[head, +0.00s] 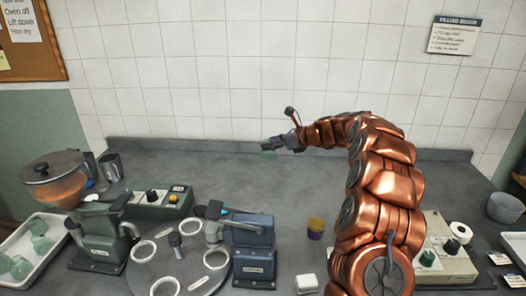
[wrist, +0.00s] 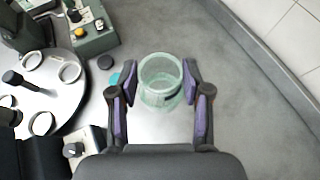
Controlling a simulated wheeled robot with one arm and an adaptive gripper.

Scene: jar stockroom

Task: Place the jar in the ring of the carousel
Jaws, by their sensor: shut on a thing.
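My gripper (wrist: 160,95) is shut on a pale green glass jar (wrist: 160,80), held between its two dark fingers in the wrist view. In the head view my gripper (head: 268,146) is over the back of the bench, and only a sliver of the jar (head: 269,154) shows beneath it. The carousel (head: 180,265) is a round grey plate at the front left with several white rings (head: 216,258) and a central knob. In the wrist view the carousel (wrist: 75,97) is to the left, apart from the jar. The rings in view look empty.
A blue-grey machine (head: 253,250) stands against the carousel's right side. A green control box (head: 160,202) is behind it, and a grinder-like hopper (head: 55,180) is left. A tray (head: 30,245) holds several green jars. The bench middle is clear.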

